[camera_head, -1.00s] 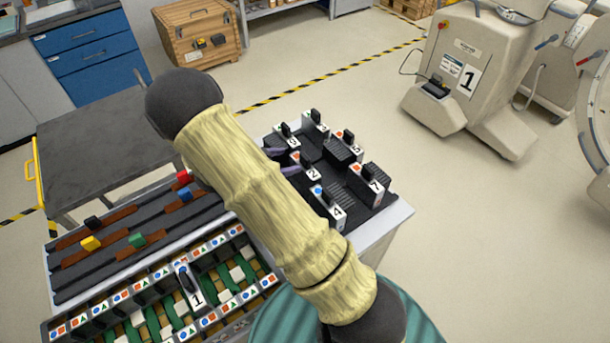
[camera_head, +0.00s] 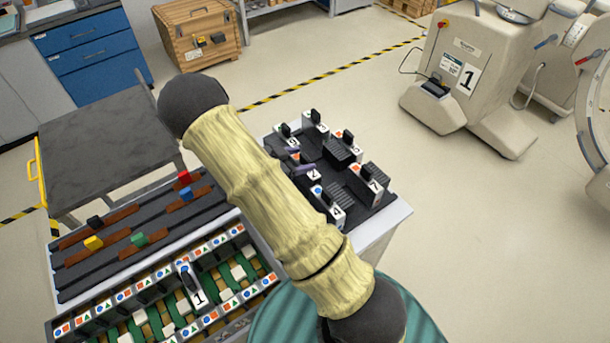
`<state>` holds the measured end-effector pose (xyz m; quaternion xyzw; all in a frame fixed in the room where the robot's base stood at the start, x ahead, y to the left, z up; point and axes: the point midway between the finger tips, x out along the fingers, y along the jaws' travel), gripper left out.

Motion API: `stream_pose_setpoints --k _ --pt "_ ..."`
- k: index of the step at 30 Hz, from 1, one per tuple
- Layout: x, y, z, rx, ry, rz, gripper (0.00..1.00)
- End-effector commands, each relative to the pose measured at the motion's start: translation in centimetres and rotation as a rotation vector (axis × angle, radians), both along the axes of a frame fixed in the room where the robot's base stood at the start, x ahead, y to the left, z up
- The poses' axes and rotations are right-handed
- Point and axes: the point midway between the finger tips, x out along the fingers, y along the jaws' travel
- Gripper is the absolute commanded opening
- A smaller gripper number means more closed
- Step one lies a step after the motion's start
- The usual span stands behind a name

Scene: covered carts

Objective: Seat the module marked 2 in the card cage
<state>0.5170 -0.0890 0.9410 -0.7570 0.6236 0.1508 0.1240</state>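The module marked 2 (camera_head: 313,174) stands in the black tray (camera_head: 377,222) on the right end of the cart, a white front with a dark handle. My arm crosses the middle and hides part of it. My gripper (camera_head: 298,162) shows only as purple-grey fingertips at the module's handle, apart from each other; its rest is hidden behind the arm. I cannot tell whether they touch the handle. The card cage (camera_head: 150,292) is at lower left, with rows of coloured shape labels and green boards. The module marked 1 (camera_head: 198,297) stands in it.
Other modules marked 7 (camera_head: 373,187), 4 (camera_head: 337,211), 5 (camera_head: 354,149) and 3 (camera_head: 292,143) stand close around module 2. A grey rack with coloured blocks (camera_head: 139,239) lies behind the cage. A dark-topped cart (camera_head: 100,150) stands at left.

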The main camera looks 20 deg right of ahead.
Motion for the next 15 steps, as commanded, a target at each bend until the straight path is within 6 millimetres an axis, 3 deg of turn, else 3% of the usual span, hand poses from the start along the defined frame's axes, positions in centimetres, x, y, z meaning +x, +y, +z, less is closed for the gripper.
stream_pose_setpoints --k 1,9,15 --pt "0.0 0.01 0.01 0.0 0.0 0.0 0.5" --pt "0.0 0.01 0.0 0.0 0.0 0.0 0.0" --pt "0.01 -0.02 0.09 -0.002 -0.001 0.0 0.0"
